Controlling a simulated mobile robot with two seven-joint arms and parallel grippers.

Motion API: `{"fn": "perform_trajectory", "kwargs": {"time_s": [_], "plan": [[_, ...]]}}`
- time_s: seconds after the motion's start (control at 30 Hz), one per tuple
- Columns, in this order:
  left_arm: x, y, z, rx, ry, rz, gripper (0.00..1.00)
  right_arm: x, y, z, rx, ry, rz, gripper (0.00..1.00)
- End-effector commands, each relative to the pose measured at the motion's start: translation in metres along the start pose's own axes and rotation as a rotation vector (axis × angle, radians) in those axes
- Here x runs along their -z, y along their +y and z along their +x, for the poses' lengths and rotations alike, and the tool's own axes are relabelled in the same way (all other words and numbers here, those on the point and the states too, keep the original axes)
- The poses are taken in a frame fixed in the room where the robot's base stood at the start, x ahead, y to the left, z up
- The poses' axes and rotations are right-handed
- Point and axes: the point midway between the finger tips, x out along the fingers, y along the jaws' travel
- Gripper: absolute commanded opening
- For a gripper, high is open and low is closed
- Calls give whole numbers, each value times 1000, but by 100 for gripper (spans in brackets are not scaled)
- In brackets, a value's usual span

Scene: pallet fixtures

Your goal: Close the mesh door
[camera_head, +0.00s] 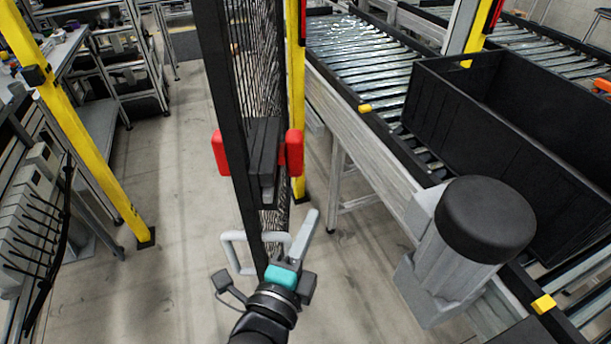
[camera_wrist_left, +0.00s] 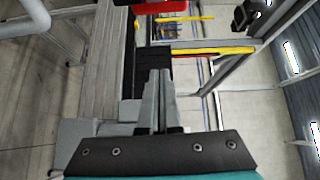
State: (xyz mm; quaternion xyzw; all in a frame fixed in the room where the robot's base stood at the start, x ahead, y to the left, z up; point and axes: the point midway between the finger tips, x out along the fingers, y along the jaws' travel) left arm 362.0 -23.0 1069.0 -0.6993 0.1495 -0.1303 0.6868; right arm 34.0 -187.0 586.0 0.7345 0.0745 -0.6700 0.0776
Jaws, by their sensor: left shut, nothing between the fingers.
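The mesh door (camera_head: 226,100) stands open in the head view. Its black frame runs down the middle, seen nearly edge-on, with the mesh to the right. A black latch (camera_head: 264,150) with red ends sits on the frame. A light grey bar handle (camera_head: 228,250) is low on the door. My left gripper (camera_head: 309,226) is at the door's lower end, its fingers on the right side of the frame. Whether it touches the door cannot be told. In the left wrist view the fingers (camera_wrist_left: 158,85) are together and empty. My right gripper is not in view.
Yellow posts stand left (camera_head: 85,140) and right (camera_head: 296,100) of the door. A roller conveyor (camera_head: 365,60) with a large black crate (camera_head: 490,125) is at right. A grey motor with a black cap (camera_head: 485,220) juts out nearby. The floor between left post and door is clear.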

Motion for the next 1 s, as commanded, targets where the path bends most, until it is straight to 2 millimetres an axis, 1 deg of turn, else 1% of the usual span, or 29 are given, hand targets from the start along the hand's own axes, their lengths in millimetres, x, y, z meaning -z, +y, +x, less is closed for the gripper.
{"fn": "perform_trajectory", "kwargs": {"time_s": [0.03, 0.1, 0.27, 0.37, 0.8, 0.9, 1.0], "plan": [[1, -8, 0, 15, 0, 14, 0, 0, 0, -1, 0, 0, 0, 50], [1, -13, 1, 25, 0, 24, 0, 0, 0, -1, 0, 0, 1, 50], [1, -14, 14, 28, 0, 27, 0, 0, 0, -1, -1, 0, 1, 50], [1, -15, 29, 29, 0, 25, 0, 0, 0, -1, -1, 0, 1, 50], [1, -16, 103, 27, 0, 23, 0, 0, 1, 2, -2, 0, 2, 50], [-16, -15, 94, 22, -2, 28, 0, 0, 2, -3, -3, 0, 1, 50], [-26, -15, 90, 23, -1, 26, 0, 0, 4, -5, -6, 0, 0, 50]]}}
